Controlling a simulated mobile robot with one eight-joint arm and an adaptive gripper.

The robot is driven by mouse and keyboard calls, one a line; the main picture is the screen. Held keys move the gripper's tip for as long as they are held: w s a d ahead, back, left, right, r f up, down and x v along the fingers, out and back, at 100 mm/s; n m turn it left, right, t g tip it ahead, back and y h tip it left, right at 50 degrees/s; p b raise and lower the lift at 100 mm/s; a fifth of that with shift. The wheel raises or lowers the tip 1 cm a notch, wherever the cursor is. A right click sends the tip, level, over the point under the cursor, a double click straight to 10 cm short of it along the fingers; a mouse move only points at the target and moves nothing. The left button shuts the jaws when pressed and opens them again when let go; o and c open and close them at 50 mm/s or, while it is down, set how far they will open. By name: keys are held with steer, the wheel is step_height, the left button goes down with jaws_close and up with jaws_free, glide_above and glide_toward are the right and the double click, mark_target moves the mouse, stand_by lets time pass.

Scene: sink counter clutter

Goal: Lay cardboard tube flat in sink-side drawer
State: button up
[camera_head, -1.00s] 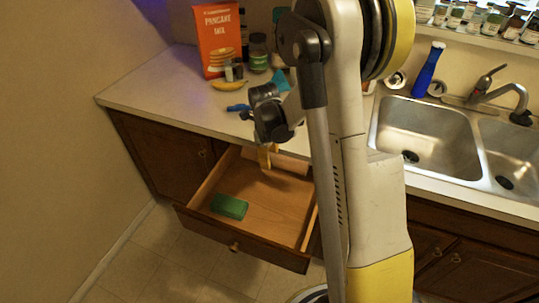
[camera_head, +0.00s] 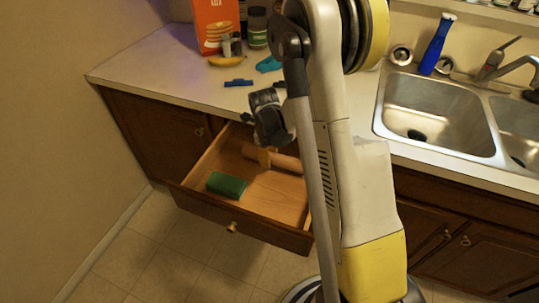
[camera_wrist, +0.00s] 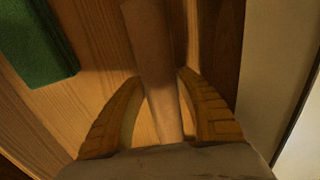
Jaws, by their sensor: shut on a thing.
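The cardboard tube (camera_head: 287,162) is a plain tan cylinder inside the open wooden drawer (camera_head: 258,231), near its back and roughly parallel to the front. My gripper (camera_head: 266,158) reaches down into the drawer with its yellowish fingers on either side of the tube, shut on it. In the wrist view, the tube (camera_wrist: 151,45) runs between the two fingers (camera_wrist: 158,78) above the drawer's wooden bottom. I cannot tell whether the tube touches the bottom. Part of it is hidden by my gripper and arm.
A green block (camera_head: 227,185) lies in the drawer's front left; it also shows in the wrist view (camera_wrist: 35,42). The counter (camera_head: 150,75) above holds an orange box (camera_head: 214,22), a banana (camera_head: 226,62) and jars. A sink (camera_head: 440,112) is at right.

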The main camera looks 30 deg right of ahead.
steer(key=shift+f, duration=0.15)
steer(key=o, duration=0.8)
step_height(320, 180, up, 12)
steer(key=a, duration=0.1)
steer(key=shift+s+a, duration=0.15)
steer(key=shift+s, duration=0.25)
